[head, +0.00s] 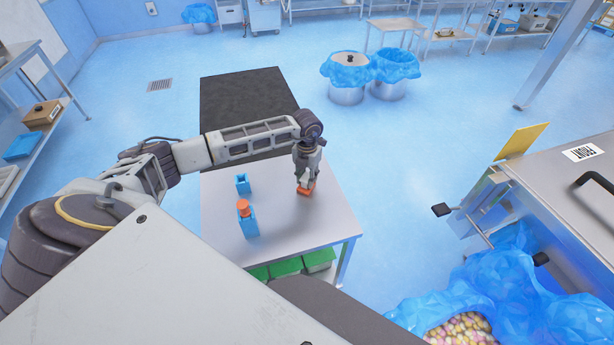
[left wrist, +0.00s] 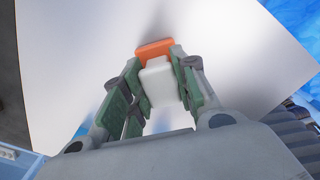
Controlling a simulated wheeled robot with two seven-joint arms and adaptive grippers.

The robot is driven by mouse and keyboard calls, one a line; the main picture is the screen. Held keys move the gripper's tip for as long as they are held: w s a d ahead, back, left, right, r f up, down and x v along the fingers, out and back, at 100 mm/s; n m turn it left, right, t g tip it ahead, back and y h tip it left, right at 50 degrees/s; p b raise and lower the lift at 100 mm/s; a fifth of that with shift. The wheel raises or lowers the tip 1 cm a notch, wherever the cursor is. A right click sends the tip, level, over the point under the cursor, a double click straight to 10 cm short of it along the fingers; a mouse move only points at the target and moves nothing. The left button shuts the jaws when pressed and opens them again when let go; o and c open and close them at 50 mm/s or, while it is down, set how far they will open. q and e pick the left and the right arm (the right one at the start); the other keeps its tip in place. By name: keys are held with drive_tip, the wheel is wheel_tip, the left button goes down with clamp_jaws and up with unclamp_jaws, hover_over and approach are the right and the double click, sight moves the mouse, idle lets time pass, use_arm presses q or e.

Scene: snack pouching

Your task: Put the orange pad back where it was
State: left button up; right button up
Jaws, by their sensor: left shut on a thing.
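The orange pad (head: 305,190) is at the right part of the small grey table (head: 285,225). In the left wrist view the orange pad (left wrist: 154,48) shows at the far end of a white block (left wrist: 160,84), which looks like its grip. My left gripper (head: 306,178) points down over the table, its fingers (left wrist: 158,88) shut on the white block. I cannot tell whether the pad touches the tabletop. A small blue holder (head: 242,184) stands at the table's left, with no orange in it. A larger blue holder (head: 250,226) has an orange piece (head: 243,207) at its top. My right gripper is not in view.
Green bins (head: 285,267) sit under the table's front edge. A dark mat (head: 245,105) lies on the floor behind. A machine (head: 580,190) and a blue-lined bin of candies (head: 461,330) stand at the right. The tabletop between pad and holders is clear.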

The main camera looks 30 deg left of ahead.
sight(307, 176)
use_arm(q)
drive_tip(key=shift+f, duration=0.1)
drive_tip(key=o, duration=1)
drive_tip(key=shift+r, duration=0.2)
wheel_tip(307, 176, up, 12)
drive_tip(key=shift+f+b, duration=0.1)
drive_tip(key=shift+b, duration=1)
